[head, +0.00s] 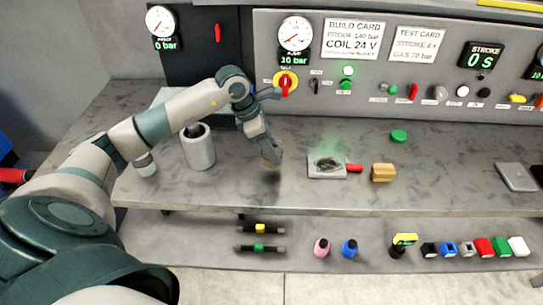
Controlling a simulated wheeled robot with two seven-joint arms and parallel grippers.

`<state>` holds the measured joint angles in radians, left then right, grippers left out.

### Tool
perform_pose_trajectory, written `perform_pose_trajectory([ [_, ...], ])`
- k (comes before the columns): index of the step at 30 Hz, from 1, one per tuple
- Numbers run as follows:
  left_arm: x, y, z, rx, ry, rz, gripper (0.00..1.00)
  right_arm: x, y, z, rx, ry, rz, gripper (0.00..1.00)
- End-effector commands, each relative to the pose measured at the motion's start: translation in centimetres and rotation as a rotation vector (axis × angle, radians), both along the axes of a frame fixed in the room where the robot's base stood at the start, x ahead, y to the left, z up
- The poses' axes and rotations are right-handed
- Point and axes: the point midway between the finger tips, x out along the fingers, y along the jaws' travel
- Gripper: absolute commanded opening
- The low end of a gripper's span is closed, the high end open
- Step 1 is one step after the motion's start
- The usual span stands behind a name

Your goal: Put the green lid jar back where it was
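A green round lid-like thing (399,136) lies on the grey bench at the right of centre. No jar body can be made out under it. My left gripper (270,158) points down over the middle of the bench, left of the green thing and well apart from it. A small brownish round thing (269,163) shows at its fingertips. Whether the fingers are closed on it is too small to tell. My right gripper is not in view.
A grey cylinder (198,152) and a small pale jar (146,166) stand at the left, near my arm. A tray with a red handle (327,167) and a tan block (383,173) lie right of the gripper. Several small items sit on the lower shelf (300,262).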

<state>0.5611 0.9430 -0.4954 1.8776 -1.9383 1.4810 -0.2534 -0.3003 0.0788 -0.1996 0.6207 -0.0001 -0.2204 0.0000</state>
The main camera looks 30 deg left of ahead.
Motion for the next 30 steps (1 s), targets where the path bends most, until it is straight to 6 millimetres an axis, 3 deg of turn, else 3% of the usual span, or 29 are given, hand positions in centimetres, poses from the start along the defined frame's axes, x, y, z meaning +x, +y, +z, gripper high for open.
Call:
perform_pose_trajectory([
  [7,0.0,0.0,-0.5,-0.001,0.003,0.001,0.23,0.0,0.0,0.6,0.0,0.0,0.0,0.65],
  [15,0.0,-0.1,-3.5,-0.002,0.002,0.001,0.23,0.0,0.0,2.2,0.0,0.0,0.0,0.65],
  [29,0.0,0.0,-4.3,0.0,0.0,0.0,0.23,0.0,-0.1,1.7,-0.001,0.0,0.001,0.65],
  [30,0.0,0.0,-4.2,0.0,0.0,0.0,0.6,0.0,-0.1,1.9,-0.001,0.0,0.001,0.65],
])
